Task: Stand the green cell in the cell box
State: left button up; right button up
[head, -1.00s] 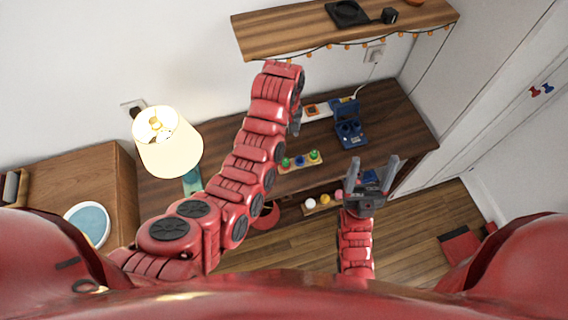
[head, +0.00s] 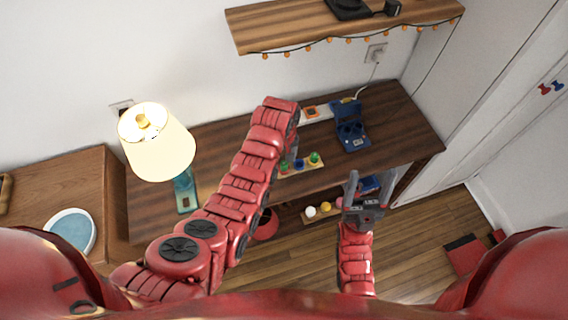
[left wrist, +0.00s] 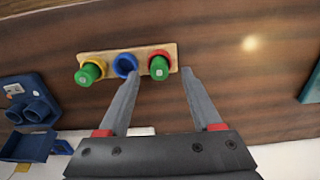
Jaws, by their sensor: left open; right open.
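A wooden holder (head: 303,165) on the table has three ring sockets. In the left wrist view the holder (left wrist: 111,58) shows a green cell (left wrist: 88,73) in the yellow ring, an empty-looking blue ring (left wrist: 124,65) and another green cell (left wrist: 159,68) in the red ring. The blue cell box (head: 352,137) stands open behind and right of the holder; its round wells look empty in the left wrist view (left wrist: 36,108). My right gripper (head: 370,180) is open and empty before the table.
A lit lamp (head: 157,145) stands left on the table. A white strip with an orange socket (head: 311,112) lies behind the holder. A wall shelf (head: 330,22) hangs above. A lower shelf tray (head: 320,214) carries small balls.

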pick_arm(q)
jog(key=shift+f, duration=1)
grip_shut()
